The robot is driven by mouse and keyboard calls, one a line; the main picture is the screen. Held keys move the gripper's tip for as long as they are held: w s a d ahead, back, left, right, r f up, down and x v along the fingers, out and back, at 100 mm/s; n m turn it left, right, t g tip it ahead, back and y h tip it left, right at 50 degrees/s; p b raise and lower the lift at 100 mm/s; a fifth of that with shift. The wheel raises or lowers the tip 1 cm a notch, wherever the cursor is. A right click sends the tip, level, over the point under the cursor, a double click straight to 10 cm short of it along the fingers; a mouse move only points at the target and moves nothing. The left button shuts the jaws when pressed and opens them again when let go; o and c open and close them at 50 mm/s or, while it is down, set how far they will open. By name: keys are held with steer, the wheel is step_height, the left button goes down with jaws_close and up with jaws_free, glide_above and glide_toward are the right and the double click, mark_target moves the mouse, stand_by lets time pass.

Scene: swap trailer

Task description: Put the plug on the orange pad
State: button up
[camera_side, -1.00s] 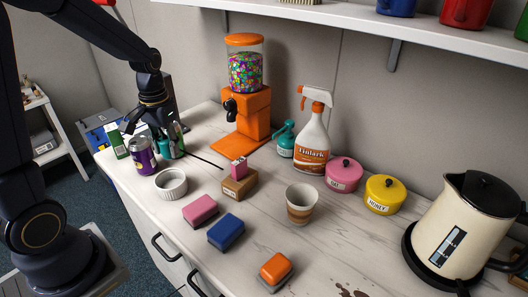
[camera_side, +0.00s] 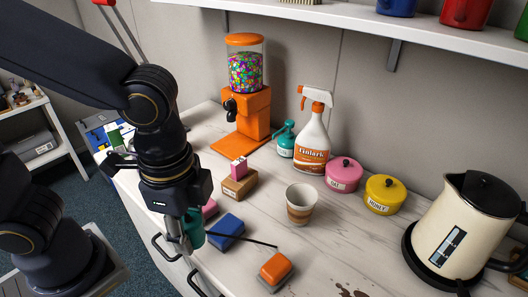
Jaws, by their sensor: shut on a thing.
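My gripper (camera_side: 190,240) is shut on the teal plug (camera_side: 194,226), at the front of the counter. A thin, straight black tail (camera_side: 252,240) sticks out from the plug to the right, past the blue pad, and ends above and left of the orange pad. The orange pad (camera_side: 276,267) lies at the counter's front, right of my gripper, with nothing on it. The blue pad (camera_side: 227,226) is just right of the plug. The pink pad (camera_side: 210,207) is mostly hidden behind my gripper. The far finger is partly hidden.
A wooden block (camera_side: 240,187) bearing a pink piece (camera_side: 239,167) and a striped cup (camera_side: 301,205) stand behind the pads. A candy dispenser (camera_side: 247,110), spray bottle (camera_side: 313,140), pink and yellow tins and a kettle (camera_side: 463,230) line the back and right.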

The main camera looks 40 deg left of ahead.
steer(key=shift+s+d, duration=0.1)
steer(key=shift+d, duration=0.3)
steer(key=w+d+f, duration=0.4)
steer(key=w, duration=0.2)
glide_above(275, 264)
steer(key=f, duration=0.5)
steer(key=shift+s+a+f, duration=0.1)
steer(key=shift+s+f, duration=0.05)
steer(key=shift+s, duration=0.15)
steer(key=shift+w+f, duration=0.15)
steer(key=shift+f, duration=0.75)
steer(key=shift+w+f, duration=0.1)
steer(key=shift+f, duration=0.8)
steer(key=shift+f, duration=0.15)
steer(key=o, duration=1.1)
steer(key=shift+o, duration=0.2)
